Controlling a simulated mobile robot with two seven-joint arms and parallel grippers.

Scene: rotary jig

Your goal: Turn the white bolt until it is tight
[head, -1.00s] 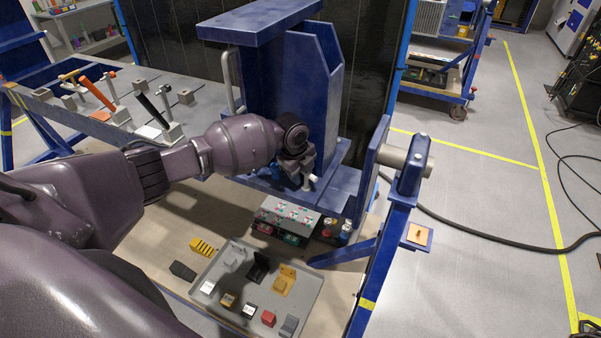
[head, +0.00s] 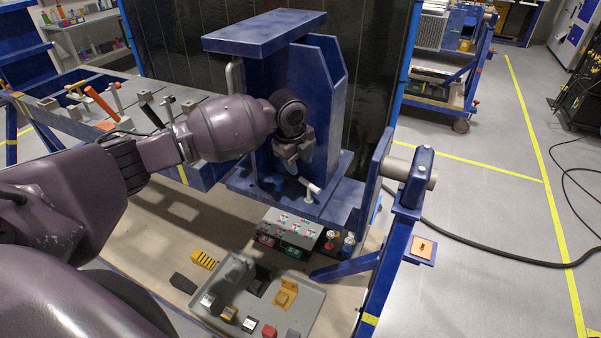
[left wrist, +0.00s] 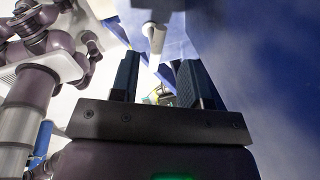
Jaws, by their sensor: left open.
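The white bolt (head: 311,189) sticks out at the lower part of the blue fixture (head: 325,95) in the head view. It also shows at the top of the left wrist view (left wrist: 156,36), beyond my fingers. My left gripper (head: 294,158) is in front of the fixture, above and slightly left of the bolt. In the left wrist view its two dark fingers (left wrist: 158,78) are apart with nothing held between them. The bolt appears clear of the fingers. My right gripper is not seen.
A control box (head: 291,227) with coloured buttons and a grey tray (head: 313,302) of small parts are below. A blue post (head: 415,180) stands at right. A blue wall fills the left wrist view's right side (left wrist: 270,70).

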